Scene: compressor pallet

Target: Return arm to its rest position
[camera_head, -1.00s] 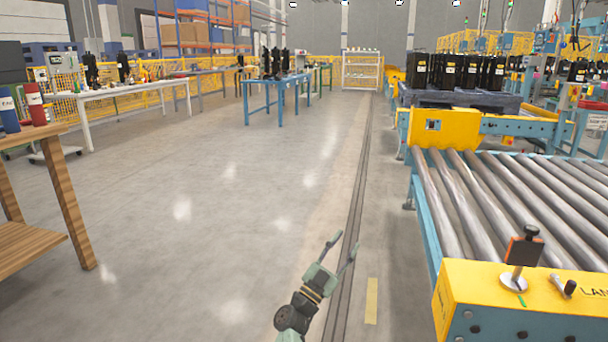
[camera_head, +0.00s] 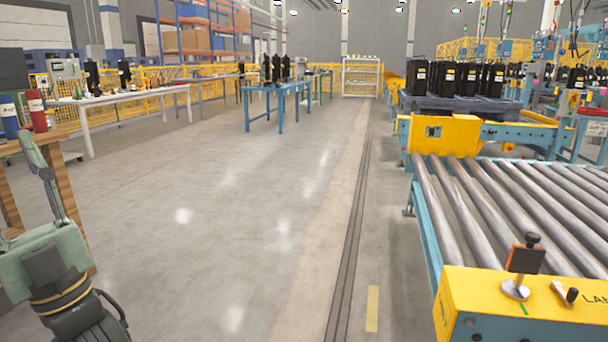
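My gripper (camera_head: 38,155) is large and close at the lower left edge of the head view, pale green with a dark wrist below it. One finger shows clearly, pointing up and tilted a little left, in front of the wooden bench. The other finger is hidden or outside the frame, so the gap between them does not show. I see nothing held against the visible finger. The rest of my arm is below the frame.
A wooden bench (camera_head: 62,184) with red and blue cylinders stands behind my gripper. A roller conveyor (camera_head: 510,205) with a yellow end block (camera_head: 472,305) fills the right side. A white table (camera_head: 135,96) and a blue table (camera_head: 276,90) stand farther back. The middle floor is clear.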

